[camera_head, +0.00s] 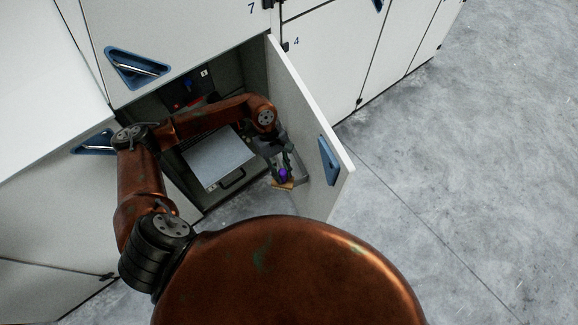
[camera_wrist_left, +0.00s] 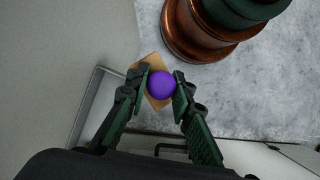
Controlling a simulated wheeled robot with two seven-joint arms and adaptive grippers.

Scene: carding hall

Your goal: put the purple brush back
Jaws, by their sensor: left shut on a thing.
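The purple brush shows as a round purple knob (camera_wrist_left: 161,86) above a tan, flat piece (camera_wrist_left: 153,61) in the left wrist view. In the head view its purple part (camera_head: 283,174) and tan part (camera_head: 283,186) are small, beside the inner side of the open locker door (camera_head: 309,130). My left gripper (camera_head: 284,169) reaches into the open locker and is shut on the brush. In the left wrist view its green and black fingers (camera_wrist_left: 162,80) close on both sides of the knob. The brush's underside is hidden. My right gripper is not in view.
A grey box or drawer front (camera_head: 218,160) with a dark handle sits inside the locker. Grey floor (camera_head: 440,180) is clear to the right of the door.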

